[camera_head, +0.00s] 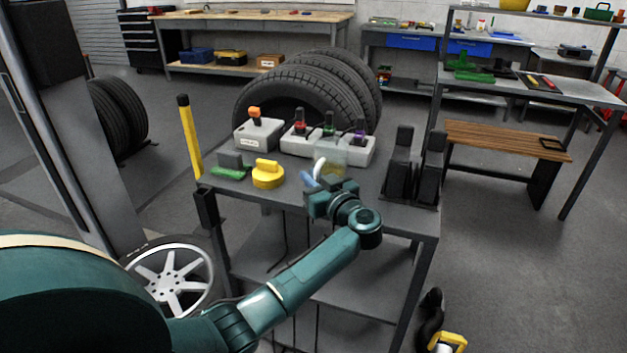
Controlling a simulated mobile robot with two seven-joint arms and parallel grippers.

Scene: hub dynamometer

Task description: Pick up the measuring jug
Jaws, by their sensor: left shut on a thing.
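The measuring jug (331,160) is a pale, see-through vessel with a white curved handle, at the front middle of the grey cart top. It looks upright; I cannot tell whether its base touches the cart. My left gripper (318,182) reaches in from the front and is shut at the jug's handle side. The gripper hides the jug's lower part and the exact grip. My right gripper is not in view.
A yellow round object (268,175) and a green tool (229,173) lie left of the jug. Grey boxes with coloured knobs (257,134) stand behind it. Black upright blocks (398,172) stand to the right. Tyres (300,95) are behind the cart (405,222).

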